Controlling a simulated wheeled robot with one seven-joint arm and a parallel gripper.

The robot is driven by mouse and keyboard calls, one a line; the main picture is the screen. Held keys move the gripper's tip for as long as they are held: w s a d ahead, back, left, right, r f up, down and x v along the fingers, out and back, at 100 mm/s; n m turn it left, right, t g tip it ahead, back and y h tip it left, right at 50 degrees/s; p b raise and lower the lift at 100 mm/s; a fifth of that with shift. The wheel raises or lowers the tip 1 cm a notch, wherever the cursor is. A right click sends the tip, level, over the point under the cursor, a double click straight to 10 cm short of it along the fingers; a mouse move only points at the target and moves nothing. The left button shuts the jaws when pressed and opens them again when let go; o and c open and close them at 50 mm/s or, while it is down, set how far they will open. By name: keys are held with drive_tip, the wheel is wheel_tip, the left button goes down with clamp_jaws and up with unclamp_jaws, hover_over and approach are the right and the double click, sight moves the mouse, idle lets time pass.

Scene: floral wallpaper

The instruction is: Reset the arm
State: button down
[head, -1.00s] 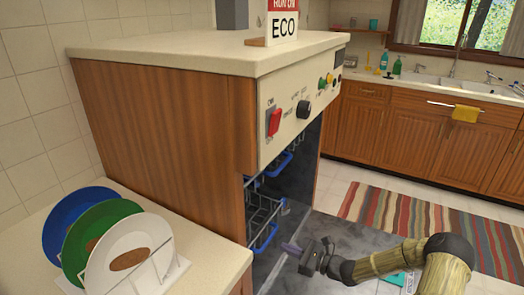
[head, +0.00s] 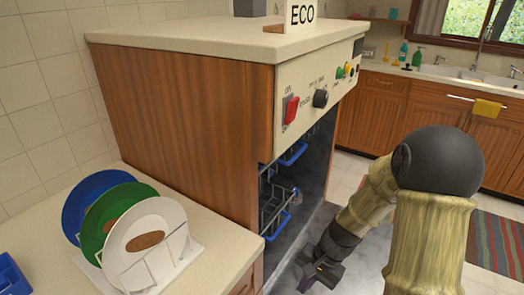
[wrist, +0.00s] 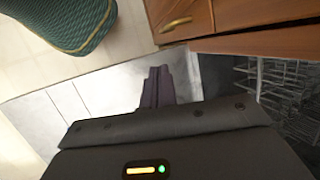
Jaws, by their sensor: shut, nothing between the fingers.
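My gripper (head: 308,280) is low in front of the open dishwasher (head: 318,165) in the head view, pointing down and left. Its dark fingers (wrist: 157,87) are together and empty in the wrist view. My arm reaches in from the lower right with its elbow raised high. The dishwasher's door lies open below the gripper. Its wire rack (head: 278,205) with blue parts sits inside, and it also shows at the right of the wrist view (wrist: 265,85).
A rack of blue, green and white plates (head: 150,240) stands on the left counter. A blue item (head: 12,275) is at the lower left. Wooden cabinets (wrist: 245,15) edge the wrist view. A striped rug (head: 498,240) and open floor lie to the right.

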drive_tip(key=s+d+r+n+t+h, duration=0.45)
drive_tip(key=r+n, duration=0.25)
drive_tip(key=r, duration=0.2)
wheel_tip(320, 180, up, 22)
drive_tip(key=p, duration=2.2)
drive_tip(key=shift+s+a+g, duration=0.2)
drive_tip(key=shift+s+g, duration=0.15)
drive_tip(key=shift+g, duration=0.1)
drive_tip(key=shift+f, duration=0.1)
drive_tip(key=shift+w+a, duration=0.1)
